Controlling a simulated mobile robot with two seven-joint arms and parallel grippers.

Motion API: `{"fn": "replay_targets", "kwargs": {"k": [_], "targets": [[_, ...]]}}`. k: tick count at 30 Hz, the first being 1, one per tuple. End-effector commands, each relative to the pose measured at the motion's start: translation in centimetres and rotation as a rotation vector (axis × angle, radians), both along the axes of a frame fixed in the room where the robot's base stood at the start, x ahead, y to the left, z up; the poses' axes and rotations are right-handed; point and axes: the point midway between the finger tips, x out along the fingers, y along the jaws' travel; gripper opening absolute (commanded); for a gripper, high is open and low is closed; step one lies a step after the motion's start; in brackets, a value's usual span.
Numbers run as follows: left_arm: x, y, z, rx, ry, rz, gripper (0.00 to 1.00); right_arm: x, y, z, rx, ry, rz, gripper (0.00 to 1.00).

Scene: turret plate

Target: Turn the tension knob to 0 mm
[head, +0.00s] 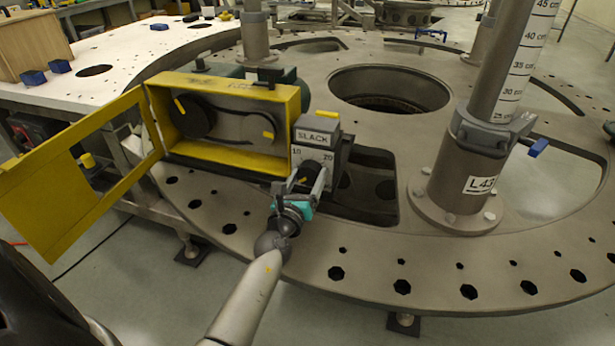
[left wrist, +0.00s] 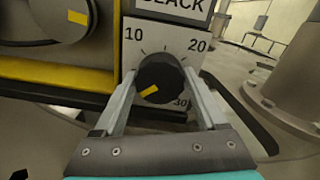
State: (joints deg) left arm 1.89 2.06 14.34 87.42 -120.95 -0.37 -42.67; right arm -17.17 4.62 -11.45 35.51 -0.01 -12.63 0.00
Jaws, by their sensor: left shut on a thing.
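The tension knob (left wrist: 160,72) is a dark round knob with a yellow mark, on a white dial plate (head: 299,156) under a SLACK label (head: 316,137). In the left wrist view the dial shows 10 at upper left, 20 at upper right and 30 at lower right. The knob's yellow mark lies at its lower left. The dial's lower-left part is hidden behind a finger, and no 0 is readable. My left gripper (left wrist: 159,82) has a finger on each side of the knob and is shut on it. My right gripper is not in view.
Left of the dial is a yellow belt housing (head: 225,125) with its yellow door frame (head: 80,175) swung open to the left. A grey post (head: 463,170) labelled L43 stands to the right. The large grey plate (head: 330,245) has several holes.

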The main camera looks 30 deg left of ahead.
Motion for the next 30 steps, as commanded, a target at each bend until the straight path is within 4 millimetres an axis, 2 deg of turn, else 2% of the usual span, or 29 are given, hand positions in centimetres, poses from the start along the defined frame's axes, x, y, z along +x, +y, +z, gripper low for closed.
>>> {"fn": "replay_targets", "kwargs": {"k": [5, 14, 15, 21, 30], "targets": [[-0.04, 0.01, -0.09, -0.064, -0.013, 0.000, 0.18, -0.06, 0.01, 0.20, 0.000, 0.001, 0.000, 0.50], [-0.05, -0.01, -0.14, -0.073, -0.015, 0.001, 0.18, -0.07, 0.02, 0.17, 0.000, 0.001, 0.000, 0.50], [-0.05, -0.01, -0.14, -0.073, -0.015, 0.001, 0.78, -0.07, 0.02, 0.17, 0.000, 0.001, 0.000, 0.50], [-0.04, 0.00, -0.10, -0.070, -0.015, 0.000, 1.00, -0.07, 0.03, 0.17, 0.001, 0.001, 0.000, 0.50], [-0.25, -0.05, -0.06, -0.069, -0.015, 0.000, 1.00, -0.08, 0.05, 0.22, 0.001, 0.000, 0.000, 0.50]]}}
